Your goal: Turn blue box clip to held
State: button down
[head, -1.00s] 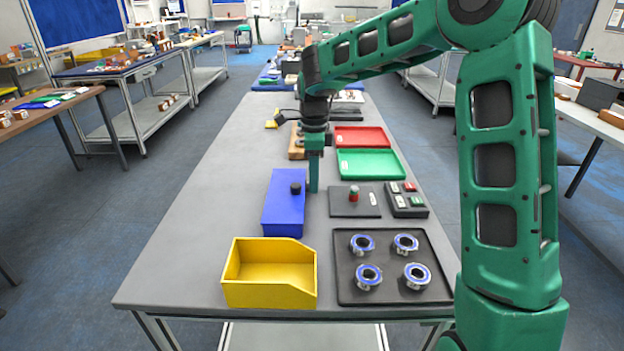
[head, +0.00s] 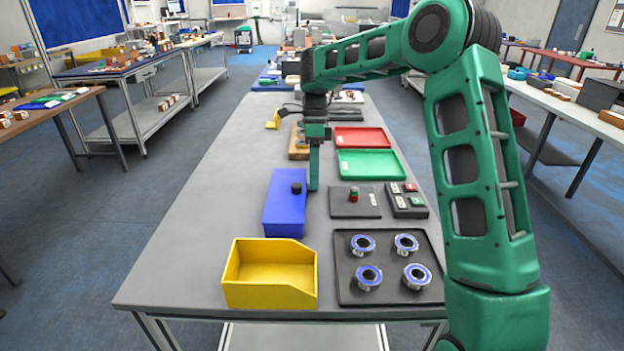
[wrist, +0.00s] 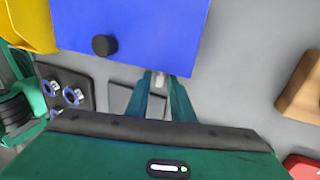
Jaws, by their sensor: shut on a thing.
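The blue box (head: 284,205) lies on the grey table with a black knob (head: 296,188) on its top. It also shows in the wrist view (wrist: 150,30), with the knob (wrist: 104,45) at its left. My gripper (head: 314,187) is at the box's far right side. In the wrist view, my gripper's fingers (wrist: 162,82) meet at the box's edge around a small pale metal piece (wrist: 159,79), which looks like the clip. The fingers hide most of the clip, so its angle cannot be told.
The yellow bin (head: 270,280) stands in front of the box. Green (head: 371,166) and red (head: 362,138) trays lie behind. The table's left side is clear.

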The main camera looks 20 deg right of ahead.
jog(key=g, duration=0.1)
jog(key=g+y, duration=0.1)
jog(key=g, duration=0.1)
jog(key=w+g, duration=0.1)
jog(key=g, duration=0.1)
jog(key=shift+w+d+f+y, duration=0.1)
jog(key=shift+d+f+y, duration=0.05)
jog(key=shift+f+y, duration=0.2)
jog(key=shift+f, duration=0.1)
jog(key=c, duration=1.8)
grip_release()
jog(key=shift+c, duration=0.2)
